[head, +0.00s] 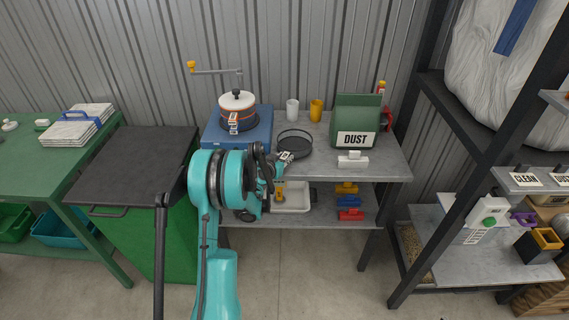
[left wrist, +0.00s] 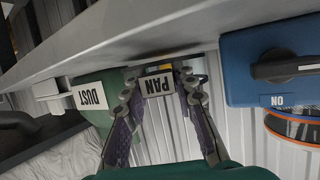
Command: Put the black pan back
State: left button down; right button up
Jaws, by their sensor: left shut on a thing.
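The black pan (head: 295,144) is a shallow round dish over the middle of the grey table's top. In the head view I cannot tell whether it touches the tabletop. My left gripper (head: 280,160) is shut on the pan at its near side, by the white label. My right gripper is not in view.
A blue machine (head: 237,139) bearing a sieve stack (head: 238,112) stands left of the pan. A green DUST box (head: 357,120) stands right, with white and yellow cups (head: 316,110) behind. A white block (head: 352,160) lies near the front edge. The lower shelf holds a white tray (head: 297,204).

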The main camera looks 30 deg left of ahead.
pick_arm(q)
jog(key=shift+f, duration=0.7)
jog(key=shift+r, duration=0.1)
jog(key=c, duration=1.2)
grip_release()
